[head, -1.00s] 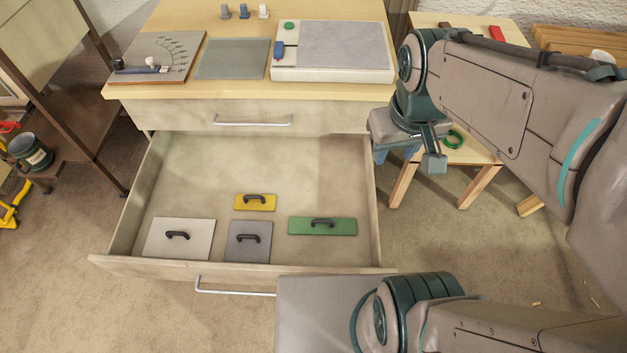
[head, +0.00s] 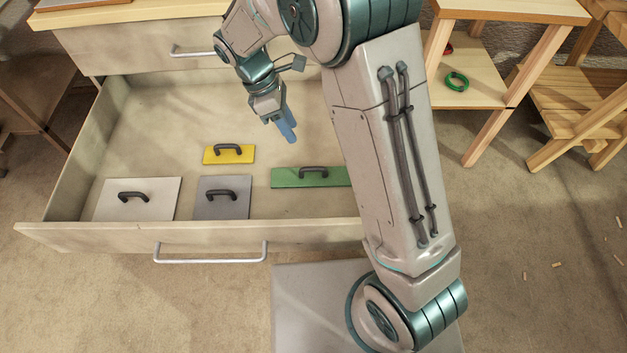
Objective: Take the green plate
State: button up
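The green plate (head: 290,181) lies flat in the open drawer, on its right side, with a dark arched handle (head: 313,171) on top. My arm hides its right end. My gripper (head: 289,133), with blue fingers, hangs above the drawer, behind and a little left of the green plate's handle in the picture. It does not touch the plate. I see nothing held in it. The fingers overlap in this view, so I cannot tell whether they are apart.
In the same drawer (head: 200,236) lie a yellow plate (head: 211,155), a grey plate (head: 222,208) and a white plate (head: 110,200), each with a dark handle. The drawer walls stand around them. A wooden stand with a green ring (head: 456,81) is at the right.

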jog(key=b, duration=0.4)
send_near(319, 176)
jog(key=x, duration=0.5)
jog(key=shift+s+r, duration=0.15)
jog(key=shift+s, duration=0.1)
grip_shut()
